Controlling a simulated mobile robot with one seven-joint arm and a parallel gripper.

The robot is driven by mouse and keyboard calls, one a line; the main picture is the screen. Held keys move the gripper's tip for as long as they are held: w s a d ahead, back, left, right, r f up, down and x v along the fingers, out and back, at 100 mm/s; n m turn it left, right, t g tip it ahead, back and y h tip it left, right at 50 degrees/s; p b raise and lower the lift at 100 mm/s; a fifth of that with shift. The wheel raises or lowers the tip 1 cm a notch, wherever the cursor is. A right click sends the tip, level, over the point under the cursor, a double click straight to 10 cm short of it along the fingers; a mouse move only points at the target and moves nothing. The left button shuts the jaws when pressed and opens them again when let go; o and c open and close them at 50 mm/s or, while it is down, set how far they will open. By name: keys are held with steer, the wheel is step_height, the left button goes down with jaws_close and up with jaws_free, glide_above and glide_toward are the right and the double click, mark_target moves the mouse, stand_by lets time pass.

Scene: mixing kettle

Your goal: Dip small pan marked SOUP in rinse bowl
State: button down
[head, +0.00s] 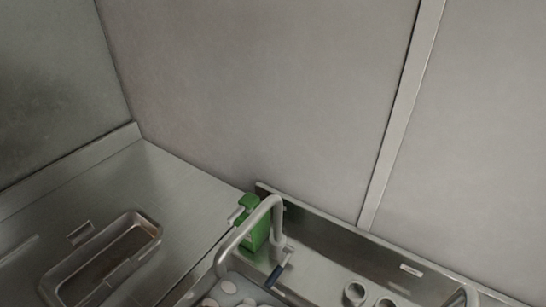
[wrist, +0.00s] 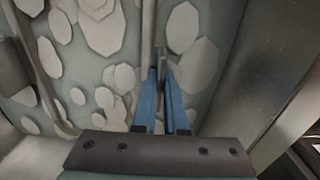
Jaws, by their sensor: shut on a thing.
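In the wrist view my gripper (wrist: 161,85) has its two blue fingers shut on a thin grey metal piece (wrist: 162,58) that stands up between the fingertips. Its body is mostly hidden, and I cannot tell whether it is the small pan; no SOUP mark can be read. Beyond the fingers is grey-green water with pale foam patches (wrist: 120,80), which I take for the rinse bowl. Foamy water (head: 228,292) also shows at the bottom edge of the head view.
A bent grey tap (head: 247,226) arches over the foamy water. A green container (head: 254,232) stands behind it. A shallow rectangular metal tray (head: 148,243) is on the left steel counter (head: 180,190). Several small round metal pieces (head: 354,292) are at the right. Walls close the back.

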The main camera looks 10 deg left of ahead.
steer(key=shift+r+p, duration=4.3)
steer(key=shift+r, duration=0.35)
steer(key=shift+w, duration=0.1)
